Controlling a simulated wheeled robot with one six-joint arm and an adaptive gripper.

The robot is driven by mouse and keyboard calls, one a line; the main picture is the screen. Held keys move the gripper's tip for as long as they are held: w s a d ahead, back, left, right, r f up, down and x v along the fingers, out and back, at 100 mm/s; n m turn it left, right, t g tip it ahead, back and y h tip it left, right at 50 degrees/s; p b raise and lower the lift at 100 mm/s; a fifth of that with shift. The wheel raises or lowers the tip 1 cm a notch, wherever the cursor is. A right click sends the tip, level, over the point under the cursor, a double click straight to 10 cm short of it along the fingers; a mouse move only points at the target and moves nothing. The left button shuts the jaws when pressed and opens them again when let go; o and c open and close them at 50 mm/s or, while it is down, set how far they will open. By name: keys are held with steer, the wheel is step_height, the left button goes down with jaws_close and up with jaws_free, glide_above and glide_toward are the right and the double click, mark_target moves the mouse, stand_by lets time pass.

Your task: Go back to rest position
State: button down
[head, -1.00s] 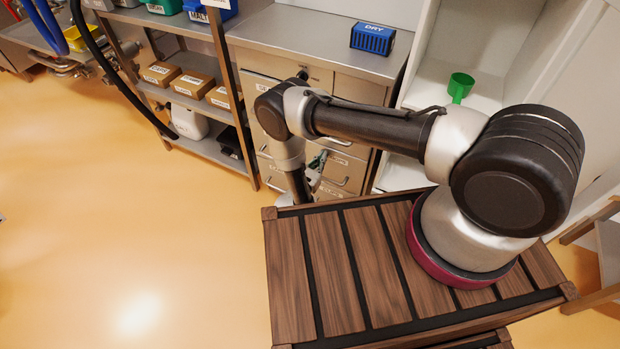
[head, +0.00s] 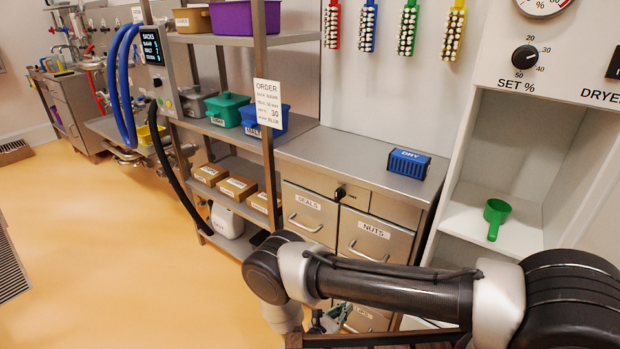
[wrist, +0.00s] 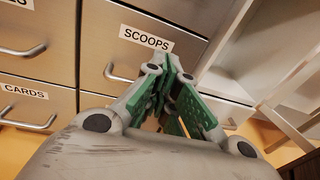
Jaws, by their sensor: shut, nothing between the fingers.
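My gripper (wrist: 170,98) fills the middle of the wrist view, its green-padded fingers drawn together with nothing between them. It points at the steel drawer front labelled SCOOPS (wrist: 145,38); I cannot tell the exact gap. In the head view my gripper (head: 328,320) is only partly visible, low in the picture in front of the drawers, mostly behind my own arm. My arm is bent, with its forearm lying across the lower right of the head view.
The steel drawer cabinet (head: 308,216) stands close ahead, with a blue DRY box (head: 408,164) on top. A green scoop (head: 495,214) lies in the white dryer bay at right. A shelf rack holds bins and an order sign (head: 268,103). Open floor (head: 110,240) lies left.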

steer(key=s+d+r+m+g+y, duration=0.15)
steer(key=d+r+m+g, duration=0.35)
steer(key=r, duration=0.7)
steer(key=s+d+r+m+g+y, duration=0.1)
steer(key=s+d+r+m+g, duration=0.15)
steer(key=r+m+g, duration=0.7)
steer(key=s+d+r+m+g+y, duration=0.2)
steer(key=s+d+r+m, duration=0.15)
steer(key=r, duration=1.15)
steer(key=s+d+r+m+t+y, duration=0.2)
steer(key=s+d+r+m, duration=0.1)
steer(key=r, duration=0.5)
steer(key=s+d+r+m+t+y, duration=0.3)
steer(key=s+d+r, duration=0.1)
steer(key=r, duration=0.4)
steer(key=s+d+r+m+t+y, duration=0.2)
steer(key=s+d+r+m+t, duration=0.1)
steer(key=r, duration=0.4)
steer(key=s+d+m, duration=0.1)
steer(key=d, duration=0.1)
steer(key=shift+s+d+r+y, duration=0.3)
steer(key=shift+s+r+y, duration=0.05)
steer(key=shift+r, duration=0.05)
